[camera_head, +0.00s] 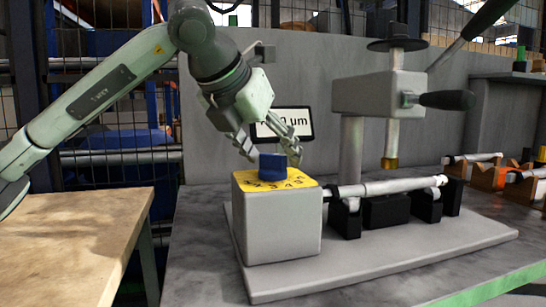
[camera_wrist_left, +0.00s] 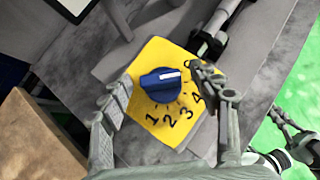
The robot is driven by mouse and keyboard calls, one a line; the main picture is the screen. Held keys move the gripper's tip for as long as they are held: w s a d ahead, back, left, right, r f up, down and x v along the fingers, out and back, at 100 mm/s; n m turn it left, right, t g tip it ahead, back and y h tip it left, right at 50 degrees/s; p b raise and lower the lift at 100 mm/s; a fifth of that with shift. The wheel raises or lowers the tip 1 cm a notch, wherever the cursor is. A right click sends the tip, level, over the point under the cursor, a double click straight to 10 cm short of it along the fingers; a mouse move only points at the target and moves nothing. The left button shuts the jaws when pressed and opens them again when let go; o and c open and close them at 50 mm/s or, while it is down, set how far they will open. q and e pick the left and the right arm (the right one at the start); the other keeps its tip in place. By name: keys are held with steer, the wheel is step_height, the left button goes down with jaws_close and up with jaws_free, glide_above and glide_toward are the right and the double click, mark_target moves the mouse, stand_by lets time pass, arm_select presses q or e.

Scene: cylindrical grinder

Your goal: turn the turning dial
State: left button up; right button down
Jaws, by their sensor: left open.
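The turning dial (camera_head: 272,167) is a blue knob on the yellow numbered top (camera_head: 300,181) of a grey box (camera_head: 278,228). In the left wrist view the dial (camera_wrist_left: 158,86) has a white mark pointing right, on the side of the higher numbers. My left gripper (camera_head: 268,147) is open above the dial, pointing down, fingers apart. In the left wrist view its fingers (camera_wrist_left: 160,90) appear on either side of the dial, with no clear contact. Grey finger-like parts (camera_wrist_left: 296,138) at the lower right look like my right gripper; their opening is unclear.
A metal shaft (camera_head: 385,188) on black supports runs right from the box over the grey base plate (camera_head: 385,258). A press-like column with handles (camera_head: 385,95) stands behind it. A small display (camera_head: 282,124) is behind the dial. A wooden table (camera_head: 75,235) stands at left.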

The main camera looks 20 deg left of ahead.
arm_select(q)
steer(key=v, duration=1)
steer(key=shift+s+r, duration=0.15)
steer(key=shift+s, duration=0.05)
